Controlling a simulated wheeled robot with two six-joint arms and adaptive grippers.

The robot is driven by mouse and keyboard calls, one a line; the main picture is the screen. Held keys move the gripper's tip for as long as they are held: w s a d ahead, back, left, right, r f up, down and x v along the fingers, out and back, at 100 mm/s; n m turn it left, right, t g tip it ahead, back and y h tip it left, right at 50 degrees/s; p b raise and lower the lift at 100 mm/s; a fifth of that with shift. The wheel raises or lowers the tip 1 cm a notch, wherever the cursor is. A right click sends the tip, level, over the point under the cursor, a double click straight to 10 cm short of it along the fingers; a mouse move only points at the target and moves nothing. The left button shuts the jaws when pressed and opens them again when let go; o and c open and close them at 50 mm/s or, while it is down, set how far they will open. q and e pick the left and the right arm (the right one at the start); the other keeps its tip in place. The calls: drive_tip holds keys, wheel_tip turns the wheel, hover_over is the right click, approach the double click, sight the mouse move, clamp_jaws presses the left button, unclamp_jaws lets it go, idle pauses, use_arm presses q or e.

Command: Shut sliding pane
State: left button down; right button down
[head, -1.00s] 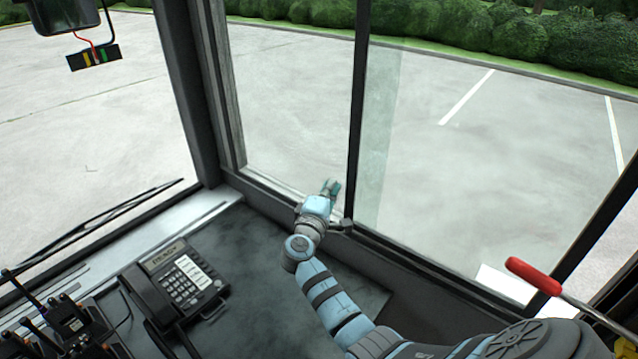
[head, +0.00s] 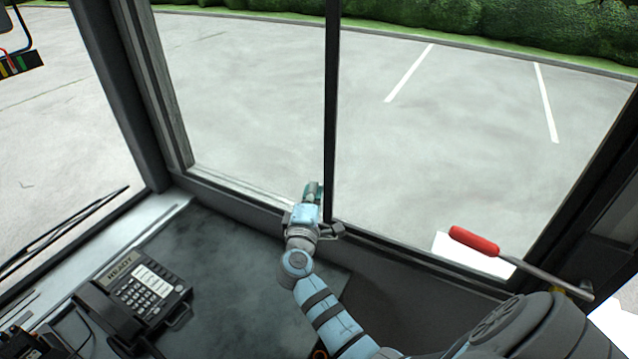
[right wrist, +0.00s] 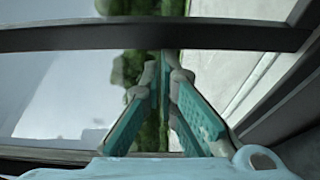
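The sliding pane shows in the head view by its dark upright edge bar (head: 331,100), which crosses the side window. Clear glass lies right of the bar. My right gripper (head: 313,190) is low at the window, just left of the bar's lower end, with its teal fingers pointing outward. In the right wrist view, its two teal fingers (right wrist: 165,78) converge with their tips close together, and I see nothing held between them. A dark frame bar (right wrist: 90,38) crosses beyond the tips. Whether the gripper touches the pane's bar is hard to tell. My left gripper is not in view.
A black desk phone (head: 140,290) sits on the dark dashboard (head: 225,255) at left. A red-handled lever (head: 475,240) stands at the right, near a white sheet (head: 455,262). The window's left post (head: 165,90) stands left of my gripper.

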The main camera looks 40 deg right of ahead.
drive_tip(key=shift+f, duration=0.1)
wheel_tip(320, 180, up, 10)
drive_tip(key=shift+r, duration=0.1)
idle(0.4)
